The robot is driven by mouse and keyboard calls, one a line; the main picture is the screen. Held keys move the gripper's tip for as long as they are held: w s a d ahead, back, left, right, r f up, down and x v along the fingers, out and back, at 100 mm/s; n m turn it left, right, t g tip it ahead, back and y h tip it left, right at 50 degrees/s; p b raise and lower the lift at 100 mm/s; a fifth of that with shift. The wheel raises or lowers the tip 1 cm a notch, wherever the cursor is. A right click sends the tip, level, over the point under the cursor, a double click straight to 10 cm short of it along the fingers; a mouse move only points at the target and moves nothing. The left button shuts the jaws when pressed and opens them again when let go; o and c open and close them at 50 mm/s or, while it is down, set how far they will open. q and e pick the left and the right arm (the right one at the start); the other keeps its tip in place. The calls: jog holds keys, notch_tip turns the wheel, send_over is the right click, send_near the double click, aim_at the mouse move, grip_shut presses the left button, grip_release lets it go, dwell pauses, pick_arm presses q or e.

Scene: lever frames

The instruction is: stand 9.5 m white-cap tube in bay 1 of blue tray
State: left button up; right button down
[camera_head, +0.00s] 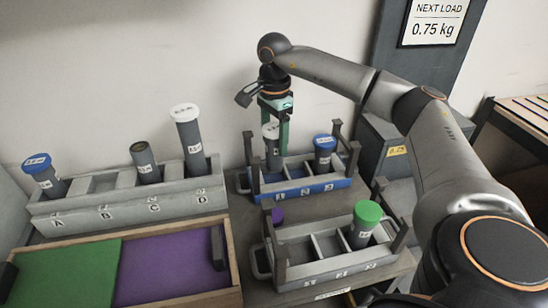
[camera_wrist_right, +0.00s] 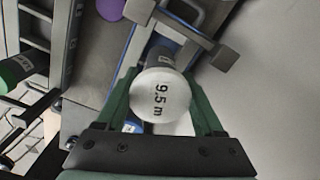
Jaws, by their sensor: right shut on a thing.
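My right gripper (camera_head: 276,138) is shut on the white-cap tube (camera_head: 273,158), which is upright over the left part of the blue tray (camera_head: 310,187). The right wrist view shows the tube's cap (camera_wrist_right: 160,95), marked 9.5 m, between the green fingers. The tube's lower end is hidden by the tray, so I cannot tell whether it rests on the bay floor. The tray's right bay holds a blue-cap tube (camera_head: 325,158). My left gripper is not in view.
A grey rack (camera_head: 130,213) marked A to D holds several tubes, including another white-cap one (camera_head: 190,140) at D. In front of the blue tray, a grey tray (camera_head: 300,275) holds a green-cap tube (camera_head: 361,232). A green and purple board (camera_head: 238,262) lies left. Upright handles flank both trays.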

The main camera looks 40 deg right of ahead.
aim_at(275, 157)
jog(key=shift+f, duration=2.75)
jog(key=shift+f, duration=0.1)
grip_release()
notch_tip(275, 157, up, 12)
jog(key=shift+r, duration=0.1)
jog(key=shift+p, duration=0.3)
